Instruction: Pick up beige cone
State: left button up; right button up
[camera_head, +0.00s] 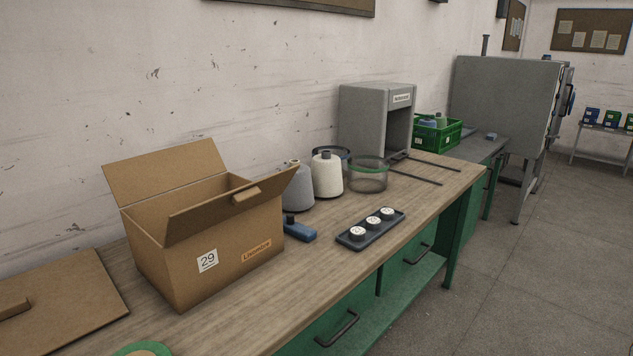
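The beige cone (327,176) stands upright on the wooden workbench, with a dark tip at its top. A grey cone (296,188) stands just to its left, close beside it, partly hidden by a flap of the cardboard box. Neither of my grippers shows in the head view.
An open cardboard box (205,250) marked 29 stands left on the bench (330,270). A blue tool (299,230) and a dark tray (352,238) with white-topped round pieces lie in front of the cones. A grey machine (362,118) and green crate (447,136) stand behind right.

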aim_at(326, 175)
jog(key=i+l+z, duration=0.15)
jog(key=z, duration=0.3)
jog(key=i+l+z, duration=0.1)
jog(key=z, duration=0.35)
jog(key=i+z, duration=0.2)
jog(key=z, duration=0.25)
jog(key=i, duration=2.35)
jog(key=i+l+u, duration=0.2)
jog(key=i, duration=0.35)
jog(key=i+l+u, duration=0.1)
jog(key=i+u, duration=0.15)
jog(key=i, duration=0.3)
jog(key=i+l+u, duration=0.2)
jog(key=i, duration=0.3)
jog(key=l+u, duration=0.1)
jog(key=u, duration=2.55)
